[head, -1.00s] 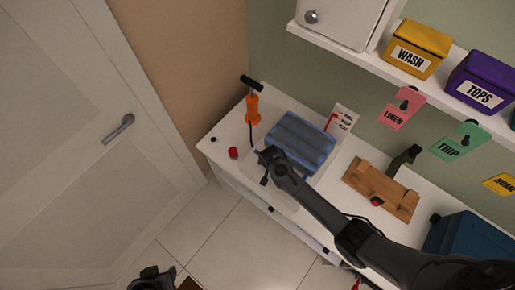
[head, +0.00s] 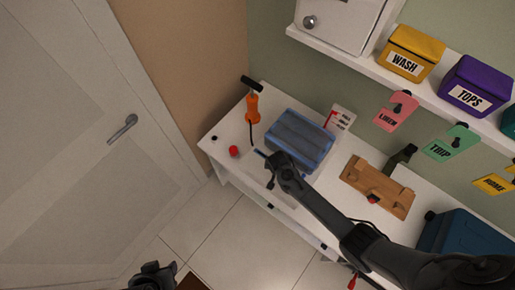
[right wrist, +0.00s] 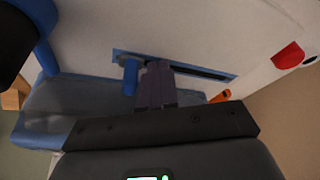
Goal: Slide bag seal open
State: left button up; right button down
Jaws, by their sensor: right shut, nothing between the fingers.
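The bag (head: 300,140), with a blue folded load in it, lies on the white dresser top. In the right wrist view its blue seal strip (right wrist: 205,71) has a dark slot along it, and a blue slider tab (right wrist: 129,76) stands near the strip's left end. My right gripper (head: 269,170) is at the bag's near edge. In the right wrist view its dark fingers (right wrist: 155,75) are shut and empty, just right of the tab; I cannot tell whether they touch it. My left gripper (head: 153,274) is low over the floor at the bottom left, its jaws unclear.
A wooden board (head: 378,187) and a dark blue box (head: 462,236) are to the right. A shelf (head: 375,70) with bins overhangs the back.

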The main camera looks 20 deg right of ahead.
jog(key=shift+a, duration=1.05)
jog(key=shift+s+a+r+p, duration=0.1)
jog(key=shift+a+r+p, duration=0.1)
jog(key=shift+r+p, duration=0.35)
jog(key=shift+s+a+r+p, duration=0.1)
jog(key=shift+a+r+p, duration=0.15)
jog(key=shift+p, duration=0.35)
jog(key=r+p, duration=0.1)
jog(key=a+r+p, duration=0.1)
jog(key=p, duration=0.1)
jog(key=shift+s+a+r, duration=0.2)
jog(key=shift+s+r, duration=0.15)
jog(key=r+p, duration=0.1)
jog(key=a+p, duration=0.1)
jog(key=shift+s+a+r+p, duration=0.1)
jog(key=shift+s+r+p, duration=0.2)
jog(key=shift+r, duration=0.1)
jog(key=shift+f, duration=0.1)
